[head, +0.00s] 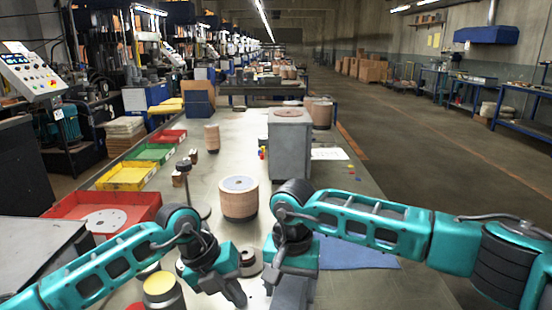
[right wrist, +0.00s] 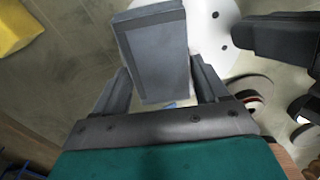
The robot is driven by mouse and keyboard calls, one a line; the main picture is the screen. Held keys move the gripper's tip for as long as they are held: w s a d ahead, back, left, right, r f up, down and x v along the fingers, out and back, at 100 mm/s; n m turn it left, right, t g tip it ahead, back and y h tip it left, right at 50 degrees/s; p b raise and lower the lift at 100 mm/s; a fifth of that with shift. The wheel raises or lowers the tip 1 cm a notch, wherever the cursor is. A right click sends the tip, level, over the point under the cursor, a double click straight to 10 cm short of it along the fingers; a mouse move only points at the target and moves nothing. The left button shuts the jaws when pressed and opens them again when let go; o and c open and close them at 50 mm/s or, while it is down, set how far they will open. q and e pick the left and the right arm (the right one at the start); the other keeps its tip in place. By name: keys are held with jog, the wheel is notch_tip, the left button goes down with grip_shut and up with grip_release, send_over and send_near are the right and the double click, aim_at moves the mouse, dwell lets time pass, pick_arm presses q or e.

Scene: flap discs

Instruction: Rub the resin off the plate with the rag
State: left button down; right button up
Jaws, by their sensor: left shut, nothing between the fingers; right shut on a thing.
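A pale round plate with small holes (right wrist: 215,28) lies at the top of the right wrist view. Part of it shows between my grippers in the head view (head: 257,296). My left gripper (head: 236,295) is shut and empty, close beside the plate. I cannot make out any resin.
A blue cloth-like sheet (head: 355,254) lies right of my right gripper. A wound tan cylinder (head: 239,200) and a grey box (head: 289,145) stand beyond. Red (head: 70,208), yellow (head: 125,177) and green trays line the left edge. A yellow-topped tin (head: 161,291) stands left of my left gripper.

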aim_at(291, 305)
pick_arm(q)
jog(key=shift+f, duration=0.1)
pick_arm(e)
jog(key=shift+w+d, duration=0.1)
jog(key=shift+w, duration=2.05)
jog(key=shift+s+f, duration=0.15)
jog(key=shift+s, duration=0.9)
jog(key=shift+s+f, duration=0.1)
jog(key=shift+s, duration=2.6)
jog(key=shift+w+r, duration=0.15)
jog(key=shift+w, duration=0.95)
jog(key=shift+w+r, duration=0.15)
jog(key=shift+w, duration=0.9)
jog(key=shift+w+f, duration=0.15)
jog(key=shift+w, duration=1.45)
jog(key=shift+r, duration=3.55)
